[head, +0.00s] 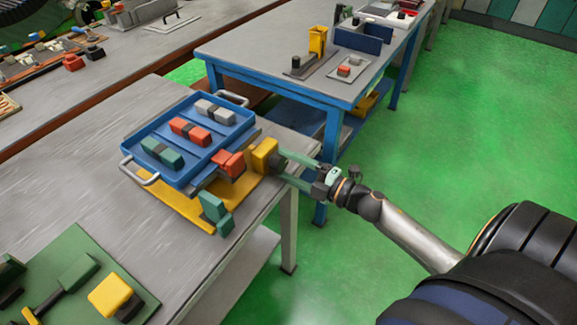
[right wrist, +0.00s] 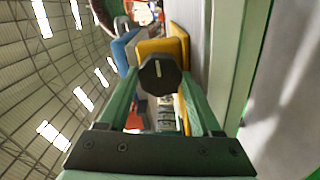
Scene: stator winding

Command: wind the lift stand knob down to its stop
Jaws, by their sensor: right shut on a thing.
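The lift stand has a yellow base plate (head: 180,207) and a yellow block (head: 265,155) at its right end. A blue tray (head: 166,178) with two handles sits over the plate. The knob (right wrist: 161,75) is dark and many-sided, with a pale mark on its face, in the right wrist view. My right gripper (head: 283,164) reaches in from the right, and its green fingers are shut on the knob from both sides. The knob is mostly hidden by the fingers in the head view. My left gripper is not in view.
The tray holds green, red and grey parts. A red block (head: 229,163) and a green block (head: 216,213) stand beside it. A green board (head: 75,265) lies at the lower left. A blue table (head: 330,90) stands behind. Green floor is clear at right.

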